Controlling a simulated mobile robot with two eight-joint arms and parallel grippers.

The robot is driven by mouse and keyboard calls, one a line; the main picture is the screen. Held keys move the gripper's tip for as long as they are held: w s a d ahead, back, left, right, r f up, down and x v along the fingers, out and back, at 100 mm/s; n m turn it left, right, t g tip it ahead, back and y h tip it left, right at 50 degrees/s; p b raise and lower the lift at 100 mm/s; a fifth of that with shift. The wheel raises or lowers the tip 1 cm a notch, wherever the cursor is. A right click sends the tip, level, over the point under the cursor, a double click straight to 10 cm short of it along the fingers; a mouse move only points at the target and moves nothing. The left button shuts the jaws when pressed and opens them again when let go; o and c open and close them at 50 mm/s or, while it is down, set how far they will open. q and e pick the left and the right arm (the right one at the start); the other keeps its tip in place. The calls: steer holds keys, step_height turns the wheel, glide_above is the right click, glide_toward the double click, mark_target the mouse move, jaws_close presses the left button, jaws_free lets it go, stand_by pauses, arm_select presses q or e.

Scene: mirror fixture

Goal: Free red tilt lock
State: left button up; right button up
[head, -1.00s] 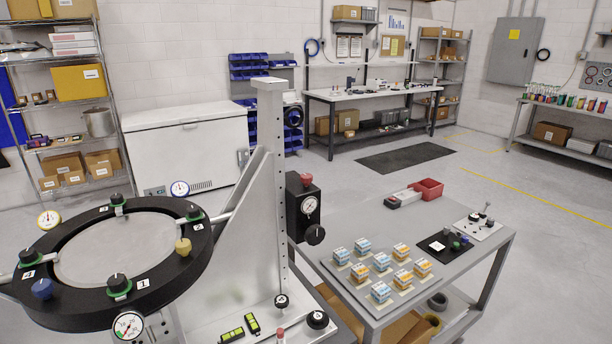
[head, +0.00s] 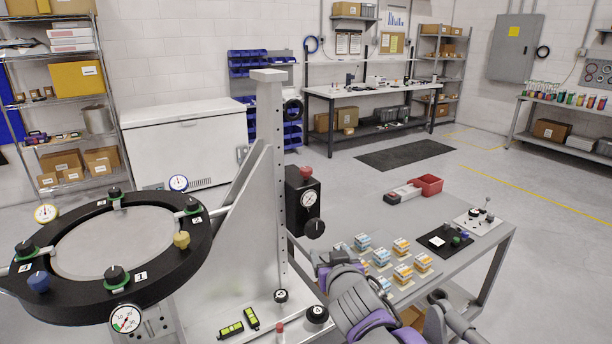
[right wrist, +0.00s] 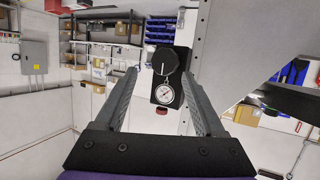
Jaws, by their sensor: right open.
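A black box (head: 303,200) on the upright post carries a red knob (head: 306,173) on top, a white dial gauge and a black knob (head: 314,229). A small red-tipped pin (head: 280,328) stands on the fixture base; I cannot tell which red part is the tilt lock. My right gripper (head: 328,266) is just below and right of the box in the head view. In the right wrist view the box appears upside down, with its black knob (right wrist: 165,61) ahead between the open fingers (right wrist: 160,78) and its red knob (right wrist: 162,111) lower down. The fingers hold nothing. My left gripper is out of view.
The round black mirror ring (head: 180,262) with several knobs and gauges is at left. The tall metal post (head: 268,150) stands beside the box.

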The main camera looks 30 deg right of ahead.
mark_target(308, 174)
steer(key=w+d+r+n+t+y, duration=0.2)
steer(key=w+d+r+t, duration=0.15)
steer(key=w+r, duration=0.65)
steer(key=shift+t, duration=0.45)
steer(key=w, duration=0.3)
steer(key=w+p, duration=0.1)
steer(key=w, duration=0.2)
steer(key=w+r, duration=0.1)
steer(key=w, duration=0.2)
steer(key=shift+d+r, duration=0.1)
steer(key=shift+d, duration=0.1)
steer(key=shift+c, duration=0.3)
jaws_close()
